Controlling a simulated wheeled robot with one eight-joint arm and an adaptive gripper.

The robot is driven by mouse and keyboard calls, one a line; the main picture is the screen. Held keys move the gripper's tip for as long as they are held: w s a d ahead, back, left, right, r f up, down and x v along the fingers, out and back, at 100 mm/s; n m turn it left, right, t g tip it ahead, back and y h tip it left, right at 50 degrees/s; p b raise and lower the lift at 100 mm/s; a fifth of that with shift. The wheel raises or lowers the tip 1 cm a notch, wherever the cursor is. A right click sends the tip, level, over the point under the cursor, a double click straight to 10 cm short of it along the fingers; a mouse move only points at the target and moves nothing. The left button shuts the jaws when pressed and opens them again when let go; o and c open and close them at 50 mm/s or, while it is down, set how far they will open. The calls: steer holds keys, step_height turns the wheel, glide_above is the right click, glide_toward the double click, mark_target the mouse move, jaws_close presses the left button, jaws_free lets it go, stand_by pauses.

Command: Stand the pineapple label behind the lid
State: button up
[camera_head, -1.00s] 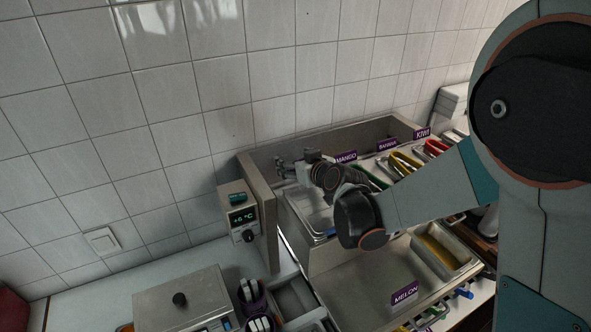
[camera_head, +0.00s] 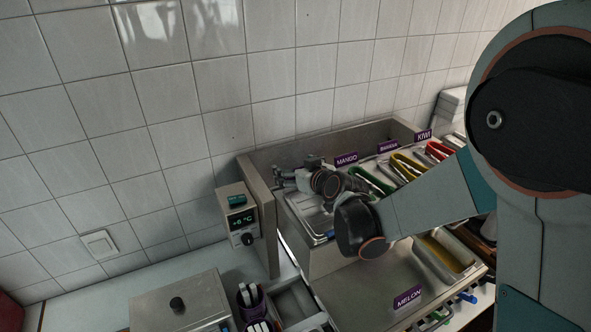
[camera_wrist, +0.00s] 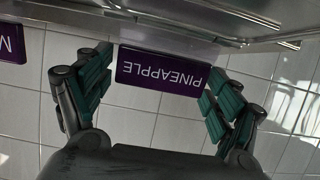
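The purple pineapple label (camera_wrist: 160,71) appears upside down in the wrist view, upright against the edge of a metal lid (camera_wrist: 185,22). The two green-padded fingers of my gripper (camera_wrist: 160,68) are spread on either side of the label, with narrow gaps at both ends. In the head view my gripper (camera_head: 290,179) is at the back left of the topping station, just behind the lid (camera_head: 311,212).
Mango (camera_head: 346,159), banana (camera_head: 387,146) and kiwi (camera_head: 423,135) labels stand along the back row, with coloured tongs in front. A melon label (camera_head: 408,297) stands at the front. A temperature display (camera_head: 241,218) is at the left, and the tiled wall (camera_head: 230,80) is close behind.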

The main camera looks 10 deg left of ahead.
steer(key=shift+r, duration=0.15)
steer(key=shift+r+p, duration=0.65)
steer(key=shift+p, duration=0.25)
steer(key=p+v, duration=0.1)
steer(key=v, duration=1.1)
steer(key=shift+f, duration=0.15)
